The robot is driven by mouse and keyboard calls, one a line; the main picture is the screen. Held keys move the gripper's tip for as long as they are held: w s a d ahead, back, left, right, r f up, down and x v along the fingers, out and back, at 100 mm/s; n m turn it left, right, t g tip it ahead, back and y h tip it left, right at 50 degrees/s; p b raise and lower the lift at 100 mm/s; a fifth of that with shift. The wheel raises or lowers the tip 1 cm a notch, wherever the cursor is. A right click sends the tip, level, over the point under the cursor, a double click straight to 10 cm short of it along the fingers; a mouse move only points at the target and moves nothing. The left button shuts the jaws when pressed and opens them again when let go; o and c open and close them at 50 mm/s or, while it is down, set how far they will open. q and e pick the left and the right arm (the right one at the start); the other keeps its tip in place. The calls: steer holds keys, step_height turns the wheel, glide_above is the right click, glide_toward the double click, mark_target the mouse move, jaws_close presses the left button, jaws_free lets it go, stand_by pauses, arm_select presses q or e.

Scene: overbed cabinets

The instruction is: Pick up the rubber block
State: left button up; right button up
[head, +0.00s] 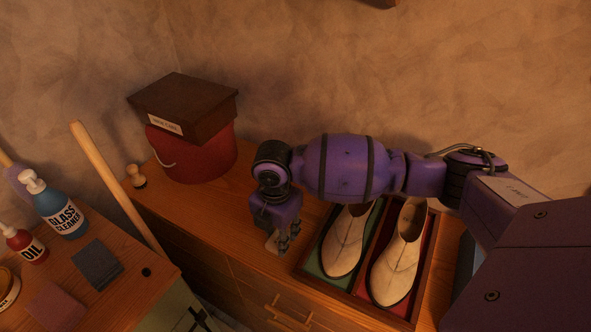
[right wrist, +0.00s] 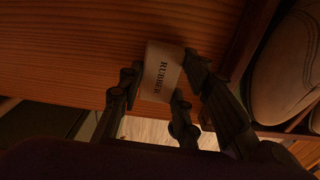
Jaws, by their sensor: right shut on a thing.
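The rubber block (right wrist: 161,72) is a small pale block with the word RUBBER printed on its face. In the right wrist view it sits between the dark fingers of my right gripper (right wrist: 163,80), which is shut on it. My left gripper is not in view.
A tray (head: 304,271) with two pale shoes (head: 346,243) stands right of the gripper. A red bucket (head: 195,157) with a brown box (head: 184,104) on top and a small stamp (head: 136,177) stand at the back left. Bottles, including glass cleaner (head: 61,208), occupy the left surface.

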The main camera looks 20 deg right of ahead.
mark_target(278, 236)
steer(key=shift+w+r, duration=0.1)
steer(key=shift+r, duration=0.1)
steer(key=shift+c, duration=0.2)
steer(key=shift+r, duration=0.3)
step_height(278, 236, up, 2)
steer(key=shift+w+r, duration=0.1)
steer(key=shift+r, duration=0.05)
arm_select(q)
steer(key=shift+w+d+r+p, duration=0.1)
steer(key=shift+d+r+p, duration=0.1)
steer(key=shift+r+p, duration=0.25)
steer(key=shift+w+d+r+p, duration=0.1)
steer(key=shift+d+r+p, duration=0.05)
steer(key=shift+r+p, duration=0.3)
arm_select(e)
steer(key=s+a+r, duration=0.1)
steer(key=s+r, duration=0.8)
steer(key=s, duration=0.5)
steer(key=shift+s+r, duration=0.15)
steer(key=shift+r, duration=0.25)
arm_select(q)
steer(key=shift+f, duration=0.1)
arm_select(e)
steer(key=shift+a, duration=0.1)
